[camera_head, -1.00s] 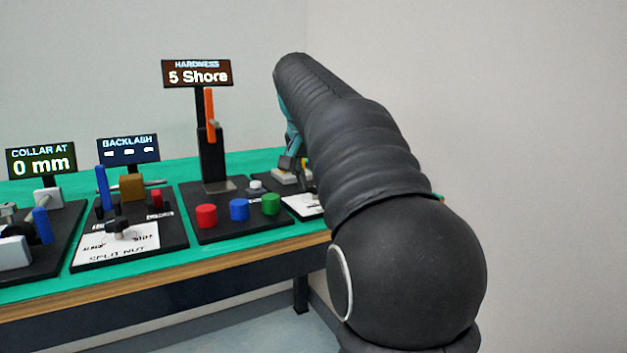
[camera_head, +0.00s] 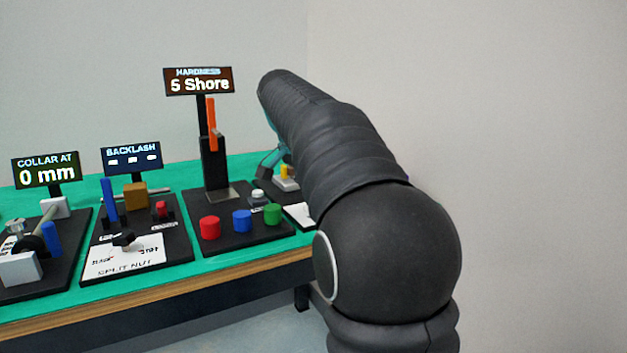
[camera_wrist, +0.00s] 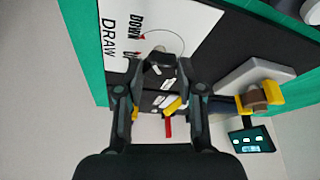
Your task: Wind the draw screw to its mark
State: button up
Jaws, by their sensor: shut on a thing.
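In the wrist view my gripper (camera_wrist: 160,70) reaches over the draw station, its two fingers closed in on the dark draw screw knob (camera_wrist: 161,59). The fingers hide much of the knob. A white card (camera_wrist: 125,62) beside it reads DRAW, with DOWN, a partly covered second word and small red marks on a thin arc. The knob's angle against these marks is unclear. In the head view my arm hides the gripper and the knob; only a corner of the white card (camera_head: 300,215) shows.
In the wrist view a grey block with a yellow and brown part (camera_wrist: 258,97), a red piece (camera_wrist: 168,128) and a small display (camera_wrist: 250,140) are close by. In the head view the hardness station (camera_head: 215,185) and split nut station (camera_head: 125,245) stand left of my arm.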

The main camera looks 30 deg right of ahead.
jog(key=shift+w+m+g+p, duration=0.1)
jog(key=shift+m+g+p, duration=0.6)
jog(key=shift+m, duration=0.8)
jog(key=o, duration=1.2)
jog(key=shift+c, duration=0.2)
jog(key=v, duration=1.2)
jog(key=shift+a+f, duration=0.1)
jog(key=shift+a, duration=0.05)
